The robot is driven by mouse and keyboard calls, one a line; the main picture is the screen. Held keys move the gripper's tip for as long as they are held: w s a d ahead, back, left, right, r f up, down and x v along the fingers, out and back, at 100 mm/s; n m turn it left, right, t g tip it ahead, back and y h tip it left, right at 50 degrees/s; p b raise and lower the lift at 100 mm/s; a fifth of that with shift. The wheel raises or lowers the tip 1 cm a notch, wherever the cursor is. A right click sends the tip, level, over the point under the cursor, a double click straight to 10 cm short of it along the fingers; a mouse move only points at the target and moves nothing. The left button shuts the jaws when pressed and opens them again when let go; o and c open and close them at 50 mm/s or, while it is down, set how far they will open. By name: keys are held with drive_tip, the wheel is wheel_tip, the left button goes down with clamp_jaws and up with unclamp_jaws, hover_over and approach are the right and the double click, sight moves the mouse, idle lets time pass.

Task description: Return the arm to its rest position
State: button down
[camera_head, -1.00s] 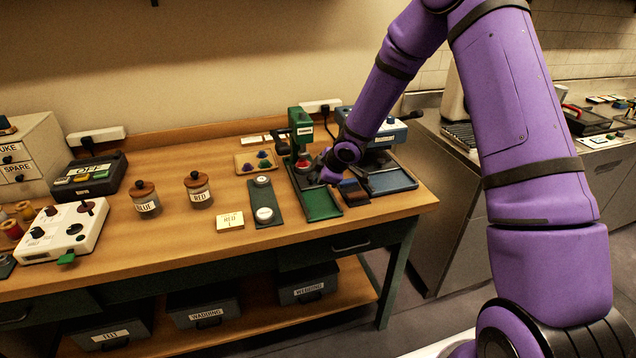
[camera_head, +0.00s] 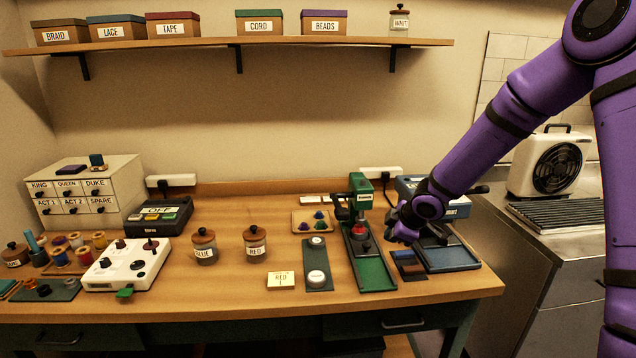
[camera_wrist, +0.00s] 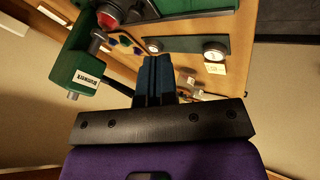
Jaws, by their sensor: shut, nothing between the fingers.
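My purple arm reaches in from the upper right in the head view, with its wrist over the right end of the wooden costume table (camera_head: 225,292). My gripper (camera_wrist: 156,62) shows in the wrist view with its two dark fingers together and nothing between them. In the head view its fingers are hard to make out. The arm's end is just right of the green press (camera_head: 372,272) with a red knob and in front of a blue device (camera_head: 408,184), above the table top. I cannot tell the exact clearance.
A blue tray (camera_head: 452,258) lies under and right of the wrist. A grey pad (camera_head: 318,252) with round pieces, the RED jar (camera_head: 255,245) and the BLUE jar (camera_head: 204,248) stand further left. A shelf (camera_head: 340,42) with boxes is above. A heater (camera_head: 548,165) stands at right.

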drive_tip(key=s+d+r+m+h, duration=0.3)
drive_tip(key=s+r+m, duration=0.1)
drive_tip(key=s+r, duration=0.5)
drive_tip(key=s+d+r+m+h, duration=0.2)
drive_tip(key=s+d+r+m, duration=0.3)
drive_tip(key=r, duration=0.6)
drive_tip(key=s+a+r+m+y, duration=0.1)
drive_tip(key=s+a+r+m, duration=0.1)
drive_tip(key=s, duration=1)
drive_tip(key=s+a+r+m+y, duration=0.1)
drive_tip(key=s+a+r+m, duration=0.1)
drive_tip(key=s, duration=1)
wheel_tip(320, 180, up, 3)
drive_tip(key=shift+f+m+g, duration=0.1)
drive_tip(key=shift+m+g, duration=0.3)
drive_tip(key=shift+m, duration=0.5)
